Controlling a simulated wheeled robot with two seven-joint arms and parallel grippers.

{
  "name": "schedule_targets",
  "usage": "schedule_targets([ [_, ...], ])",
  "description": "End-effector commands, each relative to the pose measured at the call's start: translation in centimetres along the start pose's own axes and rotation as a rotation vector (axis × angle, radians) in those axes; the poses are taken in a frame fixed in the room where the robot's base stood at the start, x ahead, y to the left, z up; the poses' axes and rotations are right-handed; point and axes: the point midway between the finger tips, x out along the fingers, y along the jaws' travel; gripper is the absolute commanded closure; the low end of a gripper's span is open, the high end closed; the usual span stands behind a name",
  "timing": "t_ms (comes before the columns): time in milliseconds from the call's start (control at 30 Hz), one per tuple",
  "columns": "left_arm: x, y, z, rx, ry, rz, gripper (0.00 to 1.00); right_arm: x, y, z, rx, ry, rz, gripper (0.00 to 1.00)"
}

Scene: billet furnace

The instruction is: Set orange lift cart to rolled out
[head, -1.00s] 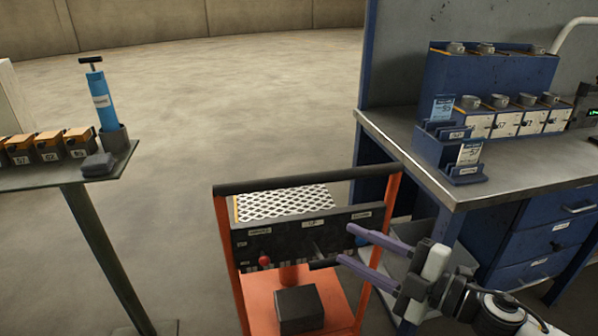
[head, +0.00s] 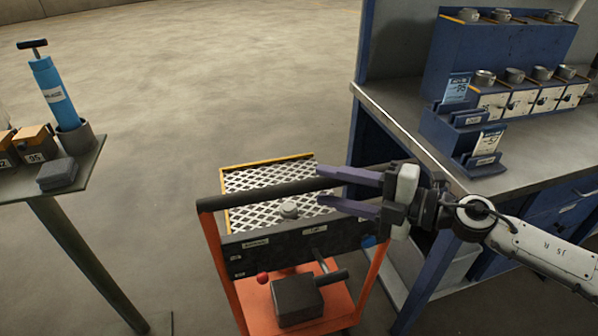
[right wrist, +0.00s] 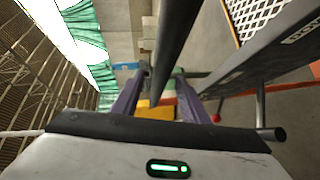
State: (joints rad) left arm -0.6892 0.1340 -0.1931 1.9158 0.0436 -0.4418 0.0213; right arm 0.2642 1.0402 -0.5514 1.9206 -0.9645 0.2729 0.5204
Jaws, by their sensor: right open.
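The orange lift cart (head: 222,278) stands in the lower middle of the head view. It has a black push bar (head: 262,191), a white perforated deck (head: 262,180) with a yellow edge, and a dark front panel (head: 290,243) with a red knob (head: 263,278). My right gripper (head: 318,188) is open at the right part of the push bar, its fingers pointing left. In the right wrist view the dark bar (right wrist: 176,45) runs between the two spread fingers; I cannot tell whether they touch it. My left gripper is out of view.
A blue workbench (head: 400,130) with drawers and labelled boxes stands close on the right. A small table (head: 84,165) with a blue pump (head: 55,92) and labelled boxes is on the left. The floor (head: 220,80) beyond the cart is open.

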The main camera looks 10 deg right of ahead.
Motion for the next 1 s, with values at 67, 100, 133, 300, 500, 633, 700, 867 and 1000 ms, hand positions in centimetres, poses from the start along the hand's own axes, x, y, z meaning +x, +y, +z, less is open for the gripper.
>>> schedule_targets([
  [67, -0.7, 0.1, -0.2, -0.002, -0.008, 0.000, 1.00, 1.6, 0.6, -0.1, 0.000, 0.001, 0.004, 0.60],
  [100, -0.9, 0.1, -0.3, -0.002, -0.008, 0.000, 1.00, 2.4, 0.6, -0.2, 0.000, 0.003, 0.004, 0.60],
  [133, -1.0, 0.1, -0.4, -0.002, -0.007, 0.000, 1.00, 3.0, 0.5, -0.1, 0.000, 0.001, 0.004, 0.60],
  [300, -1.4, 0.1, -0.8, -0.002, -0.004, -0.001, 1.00, 5.6, 0.2, 0.0, 0.002, 0.000, 0.003, 0.60],
  [500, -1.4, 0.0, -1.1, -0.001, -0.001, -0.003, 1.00, 7.0, 0.1, 0.0, 0.000, 0.000, 0.001, 0.60],
  [633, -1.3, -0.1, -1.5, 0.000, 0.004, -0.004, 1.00, 7.1, 0.0, 0.0, 0.000, 0.000, 0.000, 0.60],
  [700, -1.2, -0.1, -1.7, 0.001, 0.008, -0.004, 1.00, 7.1, 0.0, 0.0, 0.000, 0.000, 0.000, 0.60],
  [867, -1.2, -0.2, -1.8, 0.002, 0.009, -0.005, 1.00, 7.0, 0.0, 0.0, 0.000, 0.000, 0.000, 0.73],
  [1000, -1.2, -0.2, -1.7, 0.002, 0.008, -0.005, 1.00, 7.0, 0.0, 0.0, 0.000, 0.000, 0.000, 0.97],
])
